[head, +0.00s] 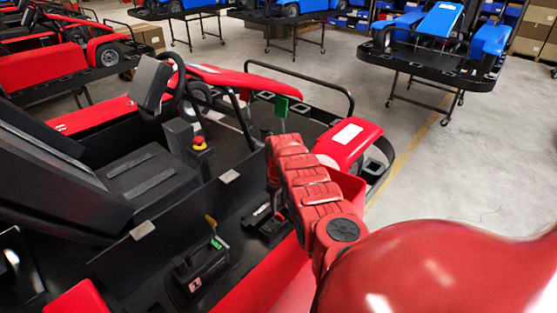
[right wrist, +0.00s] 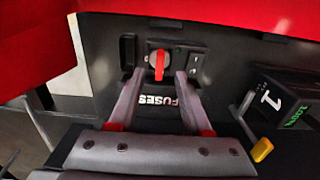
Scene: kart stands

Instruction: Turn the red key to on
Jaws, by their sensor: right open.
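The red key (right wrist: 160,64) sits upright in a round grey switch on a dark panel in the right wrist view. My right gripper (right wrist: 159,78) is open, with one fingertip to each side of the key. The fingertips look close to the panel, and I cannot tell whether they touch the key. In the head view my right arm reaches over the red kart's side. Its gripper there is small and dark against the panel, and the key is hard to make out. My left gripper is not in view.
A FUSES label (right wrist: 157,100) lies below the key. A black box marked 1 (right wrist: 280,100) with a yellow-tipped lever (right wrist: 262,150) stands to the right. The kart's black seat (head: 140,175) and steering wheel (head: 172,85) are nearby. A blue kart (head: 440,45) stands behind on a stand.

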